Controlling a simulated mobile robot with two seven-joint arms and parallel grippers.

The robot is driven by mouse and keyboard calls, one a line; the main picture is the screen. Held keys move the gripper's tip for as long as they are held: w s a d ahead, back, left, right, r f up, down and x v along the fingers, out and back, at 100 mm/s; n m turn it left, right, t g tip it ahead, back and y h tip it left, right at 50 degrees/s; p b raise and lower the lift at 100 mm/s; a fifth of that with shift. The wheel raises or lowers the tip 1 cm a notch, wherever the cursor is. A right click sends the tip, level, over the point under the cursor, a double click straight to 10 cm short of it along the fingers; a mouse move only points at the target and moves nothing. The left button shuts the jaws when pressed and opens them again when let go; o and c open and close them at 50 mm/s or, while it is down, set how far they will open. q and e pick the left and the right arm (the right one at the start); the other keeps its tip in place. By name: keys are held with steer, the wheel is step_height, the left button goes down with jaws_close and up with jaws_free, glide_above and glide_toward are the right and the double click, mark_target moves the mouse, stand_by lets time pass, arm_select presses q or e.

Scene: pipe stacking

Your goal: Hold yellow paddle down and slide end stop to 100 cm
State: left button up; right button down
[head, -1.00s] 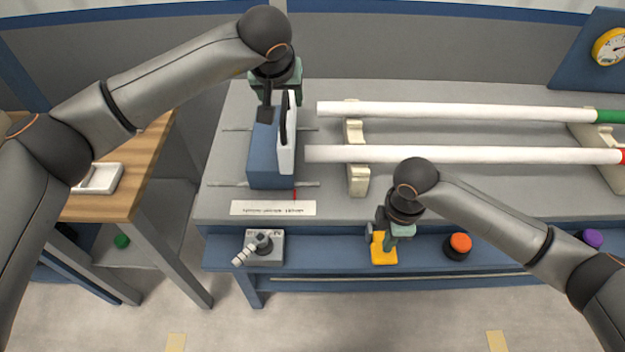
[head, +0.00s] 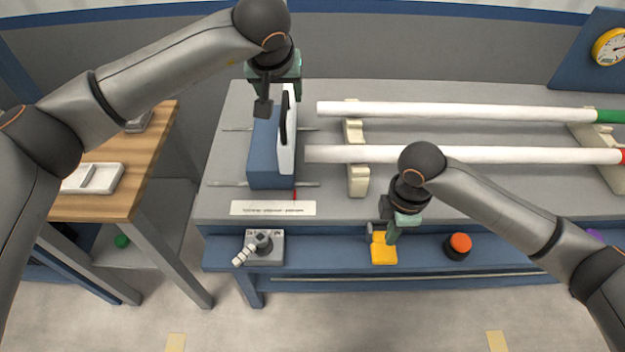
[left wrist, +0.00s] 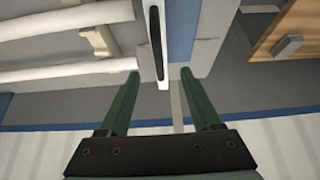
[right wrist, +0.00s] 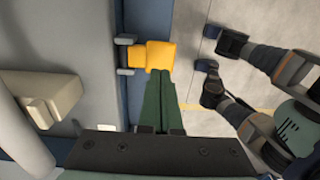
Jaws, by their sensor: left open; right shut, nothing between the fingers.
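The end stop is a blue block (head: 265,150) with a white face plate (head: 289,148), standing across two rails on the bench. My left gripper (head: 272,102) is open at its far upper end. In the left wrist view its open fingers (left wrist: 160,74) are on either side of the plate (left wrist: 165,78); contact is unclear. The yellow paddle (head: 383,254) is on the blue front ledge. My right gripper (right wrist: 160,74) is shut and empty, its tips at the edge of the paddle (right wrist: 158,54); I cannot tell whether they press it. A scale strip (head: 273,208) lies before the end stop, too small to read.
Two white pipes (head: 450,112) rest on cream supports (head: 356,178) right of the end stop. A grey crank unit (head: 264,244) and an orange button (head: 460,243) flank the paddle on the ledge. A wooden table (head: 150,165) with a white tray stands left.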

step_height(320, 180, up, 7)
steer(key=shift+f, duration=0.15)
stand_by(0.4)
arm_select(q)
steer(key=shift+s, duration=0.1)
arm_select(e)
steer(key=shift+s+f, duration=0.1)
steer(key=shift+s, duration=0.05)
